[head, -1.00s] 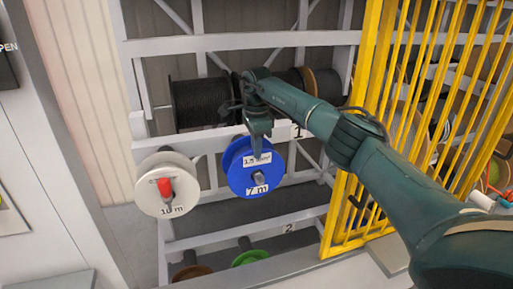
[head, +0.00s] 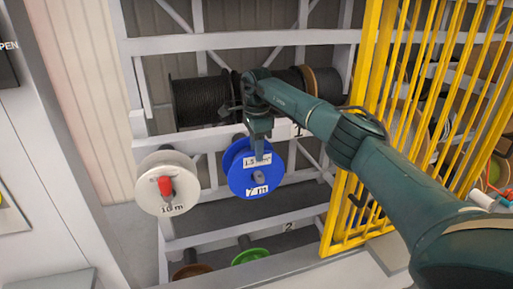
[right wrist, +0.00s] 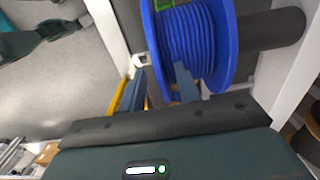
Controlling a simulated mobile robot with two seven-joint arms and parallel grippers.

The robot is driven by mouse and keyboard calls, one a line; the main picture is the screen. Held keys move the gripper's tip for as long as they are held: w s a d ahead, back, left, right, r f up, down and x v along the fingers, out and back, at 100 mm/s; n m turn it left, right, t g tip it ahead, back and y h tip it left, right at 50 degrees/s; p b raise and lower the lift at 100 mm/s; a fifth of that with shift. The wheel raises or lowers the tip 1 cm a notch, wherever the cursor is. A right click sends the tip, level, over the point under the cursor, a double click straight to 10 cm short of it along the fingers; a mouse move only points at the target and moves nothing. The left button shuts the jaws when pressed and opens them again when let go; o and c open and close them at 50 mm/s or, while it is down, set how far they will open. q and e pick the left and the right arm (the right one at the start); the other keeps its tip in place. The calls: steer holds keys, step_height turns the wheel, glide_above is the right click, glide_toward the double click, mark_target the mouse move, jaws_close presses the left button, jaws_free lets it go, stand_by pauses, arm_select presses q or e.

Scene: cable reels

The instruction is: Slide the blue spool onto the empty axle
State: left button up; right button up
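The blue spool (head: 237,180) has a "7 m" label and hangs at the front of the rack, with a grey axle tip showing in its hub. In the right wrist view the blue spool (right wrist: 188,40) is wound with blue cable, and a dark axle (right wrist: 277,30) runs out from its far flange. My right gripper (head: 259,150) is at the upper part of the spool's front flange. In the right wrist view its fingers (right wrist: 161,85) stand apart on either side of that flange, with gaps showing. My left gripper is not in the head view.
A white "10 m" spool (head: 150,185) with a red-tipped axle hangs just left. Black cable reels (head: 200,100) lie behind on the rack. Green (head: 251,256) and brown (head: 192,271) spools are below. A yellow barred gate (head: 345,215) stands close on the right.

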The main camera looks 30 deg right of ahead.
steer(key=shift+f, duration=0.15)
steer(key=shift+r, duration=0.4)
arm_select(q)
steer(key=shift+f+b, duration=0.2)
steer(key=shift+b, duration=0.2)
arm_select(e)
step_height(320, 180, up, 13)
steer(key=shift+f, duration=0.15)
steer(key=shift+s+f, duration=0.1)
